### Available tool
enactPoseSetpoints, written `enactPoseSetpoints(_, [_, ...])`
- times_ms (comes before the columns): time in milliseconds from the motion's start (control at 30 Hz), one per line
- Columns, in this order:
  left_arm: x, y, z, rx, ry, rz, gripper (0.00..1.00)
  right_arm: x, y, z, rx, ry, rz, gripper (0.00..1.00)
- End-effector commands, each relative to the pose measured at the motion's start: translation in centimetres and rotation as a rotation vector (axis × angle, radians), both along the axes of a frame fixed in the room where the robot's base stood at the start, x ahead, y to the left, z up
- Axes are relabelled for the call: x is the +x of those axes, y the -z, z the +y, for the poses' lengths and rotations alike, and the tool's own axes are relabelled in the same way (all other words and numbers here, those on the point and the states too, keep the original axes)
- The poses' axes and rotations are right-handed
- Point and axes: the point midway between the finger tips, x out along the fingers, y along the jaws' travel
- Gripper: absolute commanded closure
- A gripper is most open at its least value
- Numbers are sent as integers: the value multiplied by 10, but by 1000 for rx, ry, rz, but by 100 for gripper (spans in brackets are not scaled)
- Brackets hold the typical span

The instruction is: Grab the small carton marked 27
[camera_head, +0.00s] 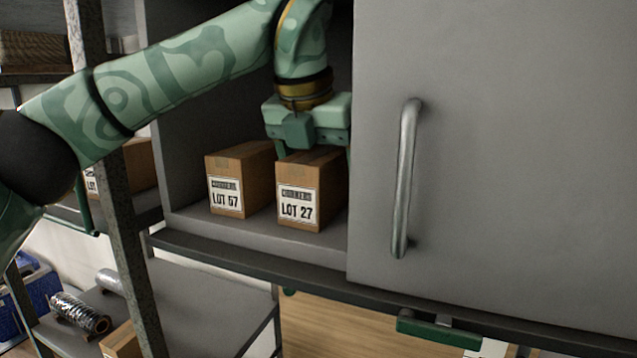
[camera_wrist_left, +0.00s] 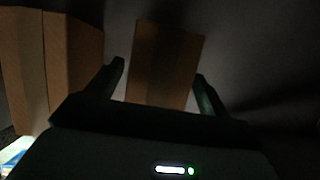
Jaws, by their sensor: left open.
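The carton marked LOT 27 (camera_head: 312,190) is a small brown box with a white label, standing upright in the grey cabinet beside the door's edge. My left gripper (camera_head: 313,152) comes from above and is open over the carton's top. In the left wrist view the carton (camera_wrist_left: 165,65) shows between the two open fingers (camera_wrist_left: 158,82), with a gap visible on each side. In the head view the carton hides part of the fingers. I cannot tell whether either finger touches it. My right gripper is not seen.
A similar carton marked LOT 67 or 57 (camera_head: 238,180) stands close on the left, with a narrow gap; it also shows in the left wrist view (camera_wrist_left: 50,65). A grey door panel (camera_head: 520,160) with a bar handle (camera_head: 405,180) covers the cabinet's right side. A metal post (camera_head: 122,215) stands left.

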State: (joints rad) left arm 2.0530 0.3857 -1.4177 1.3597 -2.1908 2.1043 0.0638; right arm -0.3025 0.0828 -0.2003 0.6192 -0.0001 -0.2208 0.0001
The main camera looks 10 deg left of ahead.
Motion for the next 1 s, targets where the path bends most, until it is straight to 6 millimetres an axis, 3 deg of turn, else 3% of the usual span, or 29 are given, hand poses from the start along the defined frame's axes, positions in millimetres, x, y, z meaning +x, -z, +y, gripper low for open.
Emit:
enactPoseSetpoints(533, [0, 4, 0, 0, 0, 1, 20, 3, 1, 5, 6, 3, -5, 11])
enactPoseSetpoints(733, [0, 4, 0, 0, 0, 1, 75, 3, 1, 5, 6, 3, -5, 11])
enactPoseSetpoints(1000, [0, 3, 0, 0, 0, -1, 75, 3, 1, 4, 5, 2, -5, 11])
